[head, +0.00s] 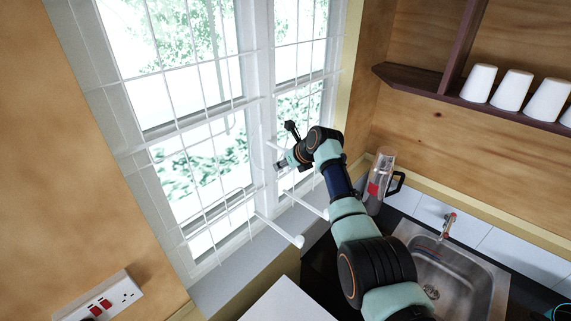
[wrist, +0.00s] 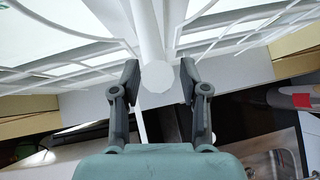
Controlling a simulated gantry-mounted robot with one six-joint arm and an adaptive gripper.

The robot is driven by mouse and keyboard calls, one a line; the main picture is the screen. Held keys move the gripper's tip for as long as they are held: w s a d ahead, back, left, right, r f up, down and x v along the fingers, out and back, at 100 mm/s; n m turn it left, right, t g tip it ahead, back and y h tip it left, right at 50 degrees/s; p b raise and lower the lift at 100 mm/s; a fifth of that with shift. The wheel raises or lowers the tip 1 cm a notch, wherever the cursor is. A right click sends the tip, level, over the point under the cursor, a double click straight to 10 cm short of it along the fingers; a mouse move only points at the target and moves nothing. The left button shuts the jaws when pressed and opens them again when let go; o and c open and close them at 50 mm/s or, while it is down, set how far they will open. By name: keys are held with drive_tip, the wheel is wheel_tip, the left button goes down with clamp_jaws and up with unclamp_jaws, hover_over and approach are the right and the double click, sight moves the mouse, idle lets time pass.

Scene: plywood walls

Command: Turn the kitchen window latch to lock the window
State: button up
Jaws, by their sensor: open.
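The white-framed kitchen window (head: 262,100) has two casements with white wire grilles. My gripper (head: 281,165) is at the middle post of the window, partly hidden behind my wrist in the head view. In the wrist view my gripper (wrist: 159,82) is open. A white bar with a round end (wrist: 157,76), which looks like a latch handle, lies between its two dark fingers. I cannot tell whether either finger touches it. In the head view, a white bar with a knob end (head: 298,241) sticks out lower down, left of my arm.
A steel sink (head: 452,278) with a tap (head: 448,222) is at the lower right. A clear jug with a dark handle (head: 378,182) stands close to my arm. A shelf (head: 420,82) with several white cups is at the upper right. A socket (head: 103,300) is at the lower left.

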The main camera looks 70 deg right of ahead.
drive_tip(key=v, duration=1.2)
idle(0.3)
drive_tip(key=w+a+f+n+t, duration=0.1)
drive_tip(key=w+a+f+n, duration=0.2)
drive_tip(key=w+a+n, duration=0.45)
drive_tip(key=w+a+f+n+y, duration=0.15)
drive_tip(key=w+a+n, duration=0.3)
drive_tip(key=a, duration=0.55)
drive_tip(key=w+a+f+n+t, duration=0.1)
drive_tip(key=w+a+f+n, duration=0.4)
drive_tip(key=a, duration=0.4)
drive_tip(key=s+a+n+t+y, duration=0.2)
drive_tip(key=a+n, duration=1.3)
drive_tip(key=a, duration=0.7)
drive_tip(key=s+a+n, duration=0.3)
drive_tip(key=a+n, duration=0.2)
drive_tip(key=a, duration=0.1)
drive_tip(key=s+a+n+t+y, duration=0.1)
drive_tip(key=s+a+n, duration=0.3)
drive_tip(key=a+n, duration=0.2)
drive_tip(key=shift+a, duration=0.25)
